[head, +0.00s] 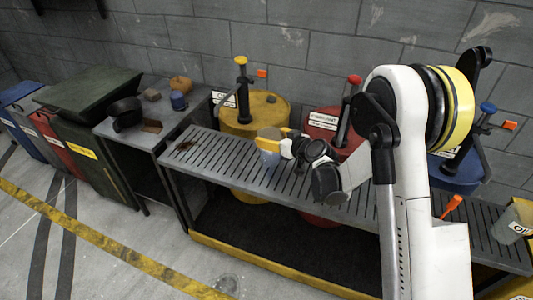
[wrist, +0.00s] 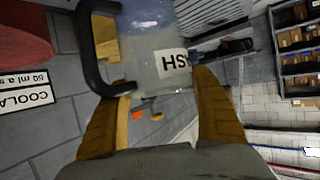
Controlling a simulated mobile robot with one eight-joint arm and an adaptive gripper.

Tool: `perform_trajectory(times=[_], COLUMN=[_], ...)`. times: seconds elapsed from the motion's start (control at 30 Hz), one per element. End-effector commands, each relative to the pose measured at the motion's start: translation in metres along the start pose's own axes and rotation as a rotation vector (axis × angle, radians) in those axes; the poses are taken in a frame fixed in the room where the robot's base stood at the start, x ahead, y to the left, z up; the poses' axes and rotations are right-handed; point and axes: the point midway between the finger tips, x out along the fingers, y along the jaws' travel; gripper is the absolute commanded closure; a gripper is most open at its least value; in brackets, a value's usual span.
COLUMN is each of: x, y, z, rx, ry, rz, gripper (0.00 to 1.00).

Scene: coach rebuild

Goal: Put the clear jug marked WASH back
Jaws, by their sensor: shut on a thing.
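My gripper (head: 287,141) reaches over the slatted bench and is shut on the clear jug (head: 269,157). In the wrist view the jug (wrist: 150,45) lies between the two yellow-brown fingers (wrist: 162,112). It has a black handle on one side and a white label that reads "ASH" upside down, the rest of the word out of sight. The jug looks about upright in the head view. I cannot tell whether its base touches the bench or hangs just above it.
The slatted bench (head: 226,160) runs along the wall. Behind it stand yellow (head: 262,112), red (head: 324,124) and blue (head: 458,172) drums with upright pumps. Another labelled jug (head: 514,222) stands at the bench's right end. A side table (head: 112,128) with small items and several bins are left.

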Motion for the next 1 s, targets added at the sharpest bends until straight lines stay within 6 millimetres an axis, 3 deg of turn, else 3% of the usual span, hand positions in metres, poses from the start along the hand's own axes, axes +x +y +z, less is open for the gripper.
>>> perform_trajectory(times=[0.1, 0.27, 0.53, 0.9, 0.93, 1.0], x=[0.015, 0.020, 0.034, 0.035, 0.035, 0.035], y=[-0.011, -0.014, -0.012, -0.012, -0.012, -0.012], z=[0.006, 0.009, 0.043, 0.045, 0.045, 0.045], rx=[-0.001, 0.001, 0.001, 0.001, 0.000, 0.000], ry=[0.000, 0.001, 0.001, 0.001, 0.000, 0.000], rz=[0.000, 0.001, 0.001, 0.001, 0.001, 0.001], gripper=[0.65, 0.65, 0.65, 0.65, 0.21, 0.01])
